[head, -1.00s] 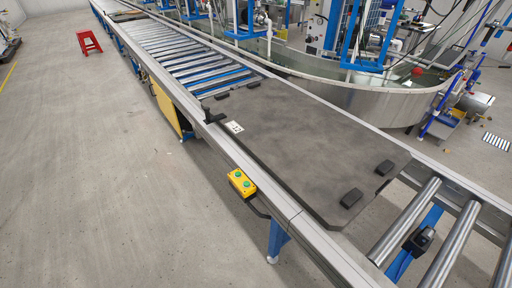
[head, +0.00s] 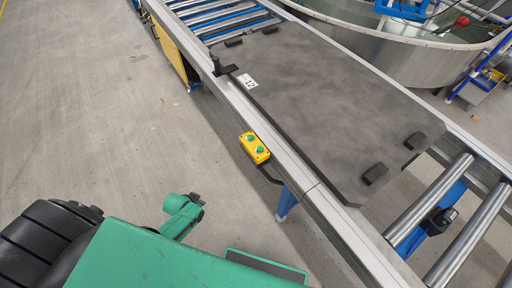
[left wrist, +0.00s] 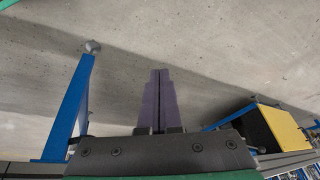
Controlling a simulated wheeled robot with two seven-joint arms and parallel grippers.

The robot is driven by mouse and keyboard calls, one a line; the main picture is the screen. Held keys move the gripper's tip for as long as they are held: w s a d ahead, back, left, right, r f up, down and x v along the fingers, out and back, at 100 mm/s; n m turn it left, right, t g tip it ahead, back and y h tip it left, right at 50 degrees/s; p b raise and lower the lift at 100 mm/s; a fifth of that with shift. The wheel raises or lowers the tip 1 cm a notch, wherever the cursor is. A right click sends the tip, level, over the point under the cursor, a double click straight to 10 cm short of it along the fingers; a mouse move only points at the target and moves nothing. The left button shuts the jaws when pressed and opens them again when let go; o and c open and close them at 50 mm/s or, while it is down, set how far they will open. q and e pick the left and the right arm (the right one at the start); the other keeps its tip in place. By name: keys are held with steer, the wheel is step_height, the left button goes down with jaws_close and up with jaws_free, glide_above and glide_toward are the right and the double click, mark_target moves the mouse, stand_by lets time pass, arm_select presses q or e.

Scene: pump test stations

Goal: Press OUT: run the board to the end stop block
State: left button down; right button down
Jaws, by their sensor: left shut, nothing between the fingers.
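The board (head: 335,105), a dark flat plate with black pads and a white label, lies on the conveyor. The yellow button box (head: 254,147) with two green buttons hangs on the conveyor's near side; its markings are unreadable. A dark block (head: 437,220) on a blue bracket sits between rollers, apart from the board's front edge; I cannot tell whether it is the end stop. My left gripper (head: 195,207) is low left of the box, over the floor and clear of it. Its dark fingers (left wrist: 160,95) are shut and empty in the left wrist view. My right gripper is not in view.
The conveyor's near rail (head: 285,160) runs diagonally, with a black bracket (head: 222,67) beside the board. A blue leg (head: 286,203) stands below the box and a yellow panel (head: 170,52) further back. A metal tank (head: 400,60) stands behind. The floor at left is clear.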

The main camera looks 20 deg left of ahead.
arm_select(q)
steer(key=w+d+r+m+t+h+b, duration=0.1)
steer(key=w+d+r+m+t+h, duration=0.15)
steer(key=w+r, duration=1.3)
steer(key=d+r+m+h+b, duration=0.1)
steer(key=d+r+m+h, duration=0.2)
steer(key=d+r, duration=0.7)
step_height(320, 180, up, 4)
steer(key=shift+w+d+m, duration=0.15)
steer(key=shift+w+m, duration=0.2)
steer(key=b, duration=0.1)
glide_toward(262, 147)
steer(key=w+d, duration=0.2)
steer(key=shift+w+d+r, duration=0.15)
steer(key=shift+w, duration=0.1)
steer(key=f, duration=0.4)
steer(key=shift+w+d, duration=0.2)
steer(key=shift+w, duration=0.05)
steer(key=shift+f, duration=0.3)
